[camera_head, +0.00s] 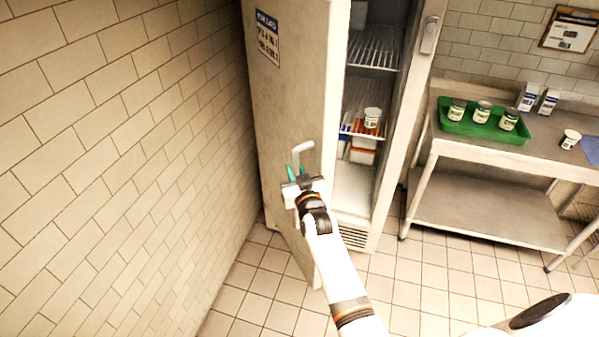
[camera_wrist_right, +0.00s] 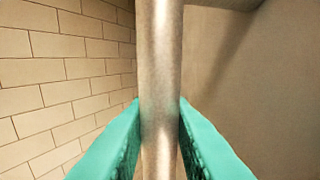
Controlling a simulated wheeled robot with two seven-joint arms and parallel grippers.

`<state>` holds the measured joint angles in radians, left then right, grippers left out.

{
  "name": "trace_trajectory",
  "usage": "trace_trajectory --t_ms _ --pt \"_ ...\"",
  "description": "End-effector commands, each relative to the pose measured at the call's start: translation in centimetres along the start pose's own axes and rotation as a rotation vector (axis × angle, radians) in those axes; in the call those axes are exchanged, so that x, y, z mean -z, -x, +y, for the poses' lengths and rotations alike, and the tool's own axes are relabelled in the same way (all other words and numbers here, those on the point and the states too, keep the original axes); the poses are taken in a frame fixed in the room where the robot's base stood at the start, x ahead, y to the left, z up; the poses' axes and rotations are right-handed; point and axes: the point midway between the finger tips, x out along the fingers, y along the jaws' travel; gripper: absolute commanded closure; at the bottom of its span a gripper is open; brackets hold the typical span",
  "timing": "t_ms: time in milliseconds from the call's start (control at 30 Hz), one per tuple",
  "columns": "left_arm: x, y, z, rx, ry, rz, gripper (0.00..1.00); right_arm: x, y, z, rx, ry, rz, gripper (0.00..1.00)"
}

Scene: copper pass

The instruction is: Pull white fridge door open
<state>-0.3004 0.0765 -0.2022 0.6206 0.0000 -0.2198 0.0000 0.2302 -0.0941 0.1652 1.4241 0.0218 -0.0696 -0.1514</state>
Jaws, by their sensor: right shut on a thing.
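The white fridge door (camera_head: 290,110) stands ajar at the centre left of the head view, swung out toward the left tiled wall. Its handle (camera_head: 303,148) is a pale bar on the door's outer face. My right gripper (camera_head: 294,172) is shut on this handle; in the right wrist view the teal fingers (camera_wrist_right: 160,125) press on both sides of the metal handle bar (camera_wrist_right: 160,60). The fridge interior (camera_head: 372,110) shows past the door's edge, with wire shelves, a white tub (camera_head: 372,117) and boxes. The lower part of the door is partly hidden by my right arm. My left gripper is not seen.
A tiled wall (camera_head: 110,140) runs close along the left of the door. At right stands a steel table (camera_head: 480,148) with a green tray (camera_head: 460,126) of tubs, two cartons (camera_head: 538,100) and a loose tub (camera_head: 571,139). The tiled floor (camera_head: 430,270) before the fridge is clear.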

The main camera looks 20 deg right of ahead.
Motion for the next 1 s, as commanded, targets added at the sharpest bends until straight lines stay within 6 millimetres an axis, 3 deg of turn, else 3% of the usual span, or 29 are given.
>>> trace_trajectory --t_ms 167,200,333,667,867,1000 --pt "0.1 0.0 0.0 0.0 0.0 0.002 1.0 -0.3 -0.1 0.0 0.0 -0.002 -0.007 1.0" --pt "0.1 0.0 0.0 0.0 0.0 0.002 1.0 -0.3 -0.1 0.0 0.0 -0.002 -0.007 0.79" --pt "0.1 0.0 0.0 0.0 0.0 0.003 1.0 -0.3 -0.1 0.0 0.0 -0.002 -0.006 0.6" --pt "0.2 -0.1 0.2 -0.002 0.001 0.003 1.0 -0.1 0.3 0.0 0.001 -0.002 -0.004 0.6" --pt "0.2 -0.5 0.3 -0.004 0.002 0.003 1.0 0.1 2.9 0.0 0.001 -0.003 -0.003 0.6" --pt "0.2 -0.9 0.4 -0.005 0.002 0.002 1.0 0.2 5.9 0.0 0.001 -0.002 -0.002 0.6"
